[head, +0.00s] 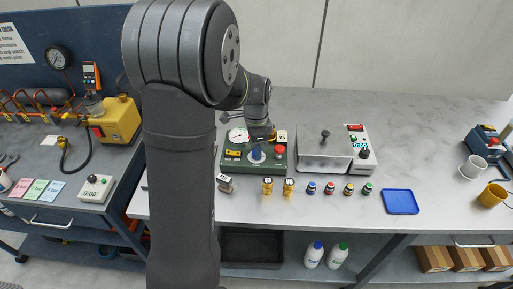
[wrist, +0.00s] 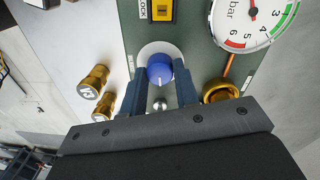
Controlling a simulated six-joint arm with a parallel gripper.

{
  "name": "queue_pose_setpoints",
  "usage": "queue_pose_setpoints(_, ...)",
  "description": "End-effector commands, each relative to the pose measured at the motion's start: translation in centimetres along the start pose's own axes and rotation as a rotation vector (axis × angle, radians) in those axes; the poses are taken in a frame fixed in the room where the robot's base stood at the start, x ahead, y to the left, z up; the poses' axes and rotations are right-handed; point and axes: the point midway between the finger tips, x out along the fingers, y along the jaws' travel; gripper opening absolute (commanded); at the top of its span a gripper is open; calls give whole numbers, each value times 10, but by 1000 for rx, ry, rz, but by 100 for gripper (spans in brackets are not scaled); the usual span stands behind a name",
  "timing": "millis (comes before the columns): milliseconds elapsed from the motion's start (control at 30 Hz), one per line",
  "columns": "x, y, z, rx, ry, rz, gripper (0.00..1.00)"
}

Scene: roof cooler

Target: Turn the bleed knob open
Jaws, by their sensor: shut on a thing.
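A green panel (head: 228,168) sits on the grey bench in the head view. A blue knob (head: 256,154) with a white pointer mark stands on its front part, and it also shows in the wrist view (wrist: 160,66) on a pale round plate. My gripper (wrist: 161,80) has one finger on each side of the blue knob and is shut on it. In the head view my gripper (head: 258,142) comes down over the panel from behind the knob. The knob's label is too small to read or hidden.
A round pressure gauge (wrist: 252,18), a yellow lock switch (wrist: 161,10) and a brass fitting (wrist: 220,91) are close around the knob. Two loose brass pieces (head: 267,186) stand in front of the panel.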

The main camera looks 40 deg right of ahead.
Motion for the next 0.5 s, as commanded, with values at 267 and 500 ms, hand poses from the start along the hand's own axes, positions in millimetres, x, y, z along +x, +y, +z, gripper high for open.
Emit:
queue_pose_setpoints(267, -1, 0, 0, 17, 0, -1, 5)
queue_pose_setpoints(500, -1, 0, 0, 16, 1, -2, 30)
